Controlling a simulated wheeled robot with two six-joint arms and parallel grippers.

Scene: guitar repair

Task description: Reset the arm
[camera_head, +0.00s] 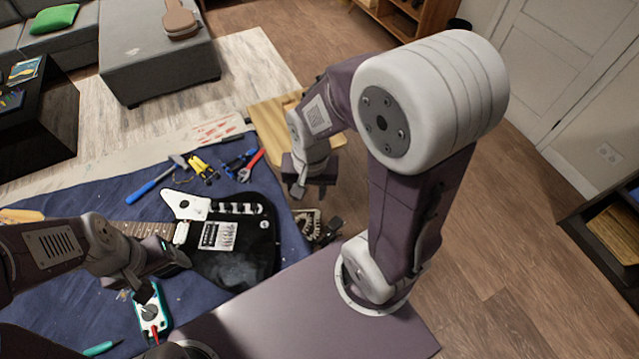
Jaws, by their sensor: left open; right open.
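My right arm rises at the right, and its gripper (313,190) is open and empty, pointing down near the right edge of the blue mat. My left arm comes in from the left, and its gripper (160,275) is open over the guitar's neck end, above the mat. A black electric guitar (240,263) lies on the blue mat (85,200), its neck (150,232) running left and partly hidden by my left arm. A teal meter-like device (152,312) with a red lead lies below my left gripper, partly covered by it.
Pliers (203,170), a hammer with a blue handle (150,183) and red-handled tool (252,165) lie behind the guitar. A wooden board (272,122) lies at the table's back right. A grey sofa (155,60) and open floor (505,235) lie beyond.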

